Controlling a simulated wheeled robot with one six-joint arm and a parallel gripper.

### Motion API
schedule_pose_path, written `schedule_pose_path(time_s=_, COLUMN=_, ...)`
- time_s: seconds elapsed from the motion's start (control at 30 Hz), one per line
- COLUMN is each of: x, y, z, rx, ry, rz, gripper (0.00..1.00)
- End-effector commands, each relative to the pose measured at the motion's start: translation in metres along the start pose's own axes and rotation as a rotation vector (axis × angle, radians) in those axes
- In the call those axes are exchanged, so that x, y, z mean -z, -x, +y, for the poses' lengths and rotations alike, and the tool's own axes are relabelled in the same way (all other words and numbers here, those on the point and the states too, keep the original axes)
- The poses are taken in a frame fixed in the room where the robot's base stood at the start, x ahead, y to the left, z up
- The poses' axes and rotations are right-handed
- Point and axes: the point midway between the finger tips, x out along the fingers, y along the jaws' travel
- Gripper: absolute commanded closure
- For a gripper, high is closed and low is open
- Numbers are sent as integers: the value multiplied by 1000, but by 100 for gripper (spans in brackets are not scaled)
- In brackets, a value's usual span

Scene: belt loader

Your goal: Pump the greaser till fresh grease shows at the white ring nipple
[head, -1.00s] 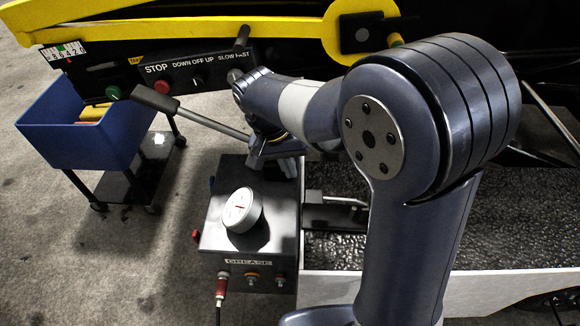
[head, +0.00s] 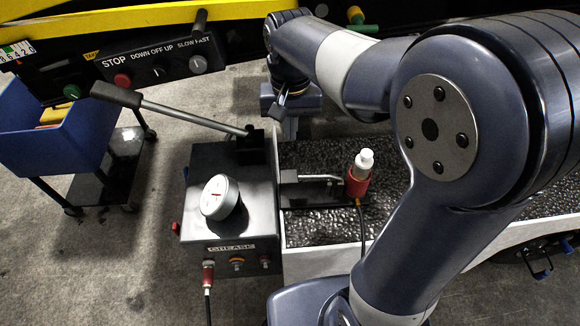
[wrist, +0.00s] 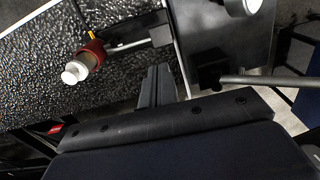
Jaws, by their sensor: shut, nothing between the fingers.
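The greaser (head: 262,200) is a dark box marked GREASE with a round white gauge (head: 216,196) on top. Its pump lever (head: 185,117) slopes up to the left from a pivot at the box's back, ending in a dark grip. The lever's rod (wrist: 265,80) also shows in the wrist view. My gripper (head: 280,112) is shut and empty, behind and right of the pivot, apart from the lever. Its closed fingers show in the wrist view (wrist: 157,85). A red coupler with a white end (head: 358,178) sits in a holder. I cannot make out a white ring nipple or fresh grease.
A black textured bed with a pale side wall (head: 330,257) lies right of the greaser. A blue bin on a cart (head: 60,140) stands left. A control panel (head: 160,66) hangs above the lever. A red hose fitting (head: 208,272) is at the greaser's front.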

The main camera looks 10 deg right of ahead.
Motion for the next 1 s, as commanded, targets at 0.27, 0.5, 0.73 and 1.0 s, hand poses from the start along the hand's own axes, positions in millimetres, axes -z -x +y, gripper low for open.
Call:
schedule_pose_path(time_s=0.27, x=-1, y=-32, z=0, rx=-2, ry=0, rz=-6, gripper=100)
schedule_pose_path(time_s=0.5, x=-1, y=-85, z=0, rx=-3, ry=0, rz=-7, gripper=100)
schedule_pose_path(time_s=0.73, x=-1, y=-123, z=0, rx=-2, ry=0, rz=-5, gripper=100)
schedule_pose_path(time_s=1.0, x=0, y=-140, z=0, rx=-1, ry=0, rz=-2, gripper=100)
